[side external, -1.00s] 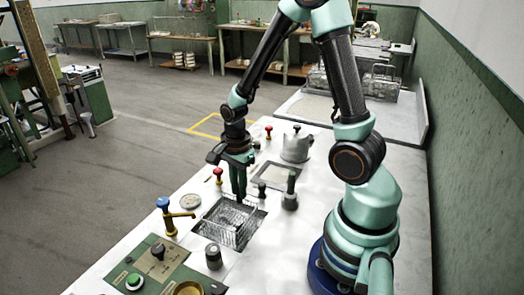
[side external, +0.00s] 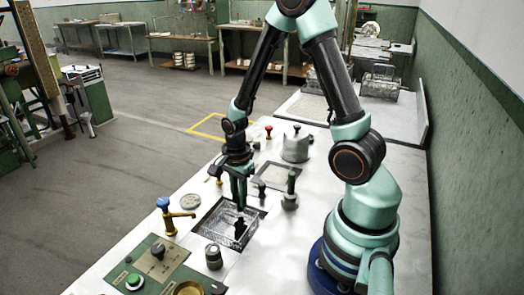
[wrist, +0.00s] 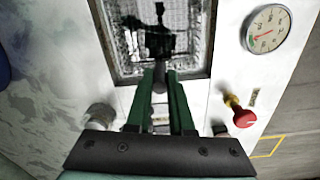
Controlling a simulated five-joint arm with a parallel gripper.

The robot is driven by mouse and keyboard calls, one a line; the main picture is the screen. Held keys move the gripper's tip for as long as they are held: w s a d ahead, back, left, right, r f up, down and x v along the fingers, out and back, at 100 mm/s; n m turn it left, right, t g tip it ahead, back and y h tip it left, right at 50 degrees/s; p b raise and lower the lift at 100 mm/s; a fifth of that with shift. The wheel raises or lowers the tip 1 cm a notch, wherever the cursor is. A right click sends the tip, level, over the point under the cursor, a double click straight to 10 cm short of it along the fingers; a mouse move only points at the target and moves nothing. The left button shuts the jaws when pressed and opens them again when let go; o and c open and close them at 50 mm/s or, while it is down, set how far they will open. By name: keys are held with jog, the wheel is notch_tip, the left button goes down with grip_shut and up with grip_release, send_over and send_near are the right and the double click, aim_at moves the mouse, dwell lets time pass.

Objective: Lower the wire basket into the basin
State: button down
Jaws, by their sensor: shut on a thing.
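The wire basket (side external: 226,234) is pale metal mesh and sits low inside the opening of the basin (side external: 210,209), a dark-edged rectangle in the white bench. The basket's mesh (wrist: 125,42) also shows within the basin opening in the wrist view. My gripper (side external: 240,206) points down over the basin, its green fingers shut on the basket's dark upright grip. The fingers (wrist: 163,72) close around that grip in the wrist view. The fingers cover part of the basket, and I cannot tell whether its underside touches the basin floor.
A yellow tap with a blue knob (side external: 167,216) stands left of the basin. A grey-black knob (side external: 213,256) is in front, and a dark-handled post (side external: 290,190) is to the right. A kettle-like pot (side external: 296,146) stands behind. A gauge (wrist: 267,29) lies beside the basin.

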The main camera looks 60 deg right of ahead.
jog(key=shift+f, duration=0.45)
dwell(0.3)
jog(key=shift+c, duration=1.2)
grip_release()
jog(key=shift+r, duration=3.5)
jog(key=s+a+r+n+t, duration=0.1)
jog(key=a+r+n+t, duration=0.1)
jog(key=r+n, duration=0.6)
jog(key=s+a+r+n+t, duration=0.1)
jog(key=a+r+n+t, duration=0.2)
jog(key=r+n, duration=0.6)
jog(key=a+n, duration=0.2)
jog(key=n, duration=0.1)
jog(key=shift+s+a+t, duration=0.25)
jog(key=shift+t, duration=0.05)
